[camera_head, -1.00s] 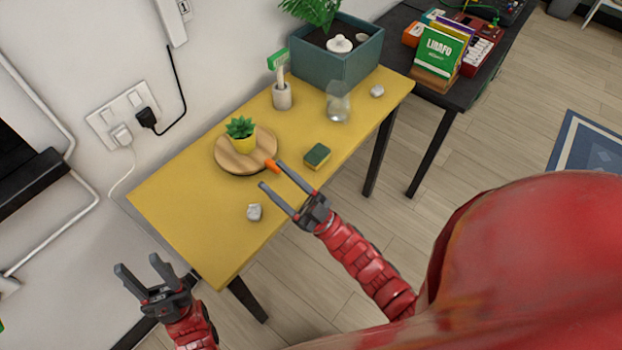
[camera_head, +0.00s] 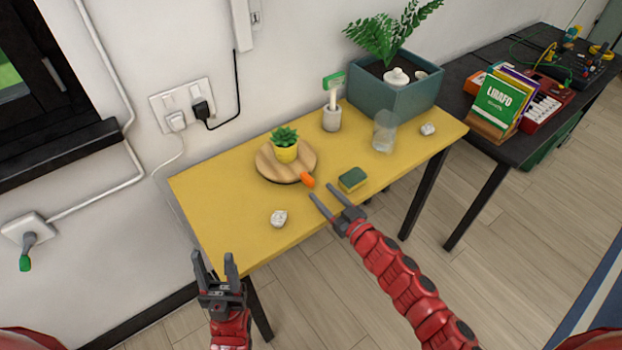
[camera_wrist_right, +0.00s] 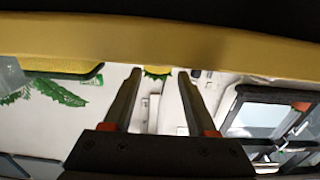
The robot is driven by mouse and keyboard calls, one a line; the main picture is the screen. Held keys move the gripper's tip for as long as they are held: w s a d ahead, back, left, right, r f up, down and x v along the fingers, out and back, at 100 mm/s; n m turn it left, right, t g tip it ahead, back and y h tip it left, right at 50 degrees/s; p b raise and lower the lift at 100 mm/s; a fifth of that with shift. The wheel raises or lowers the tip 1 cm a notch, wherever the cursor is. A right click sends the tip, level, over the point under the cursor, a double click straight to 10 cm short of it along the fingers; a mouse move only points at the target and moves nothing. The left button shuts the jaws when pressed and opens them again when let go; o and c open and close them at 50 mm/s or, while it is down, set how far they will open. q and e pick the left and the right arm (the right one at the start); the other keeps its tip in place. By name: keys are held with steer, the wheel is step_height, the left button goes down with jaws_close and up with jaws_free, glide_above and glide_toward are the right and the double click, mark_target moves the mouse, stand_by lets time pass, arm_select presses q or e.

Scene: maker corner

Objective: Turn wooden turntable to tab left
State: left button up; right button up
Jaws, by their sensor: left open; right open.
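The round wooden turntable (camera_head: 268,172) lies on the yellow table in the head view, with a small potted succulent (camera_head: 285,148) on it. Its orange tab (camera_head: 307,180) sticks out at the front right, toward the table's front edge. My right gripper (camera_head: 323,190) is open and empty, with its fingertips near the table's front edge just in front of the tab; I see no clear contact. In the right wrist view its two fingers (camera_wrist_right: 160,72) are apart with nothing between them. My left gripper (camera_head: 214,255) is open and empty, in front of the table's left end.
A green-yellow sponge (camera_head: 353,179) is right of the tab. A crumpled whitish lump (camera_head: 279,218) lies front left. A brush holder (camera_head: 332,118), a glass (camera_head: 384,132) and a planter (camera_head: 393,98) stand farther back. The table's left part is clear.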

mark_target(312, 183)
steer(key=x, duration=0.6)
steer(key=shift+w+a+p, duration=0.25)
steer(key=shift+a+p, duration=0.1)
jaws_close()
stand_by(1.1)
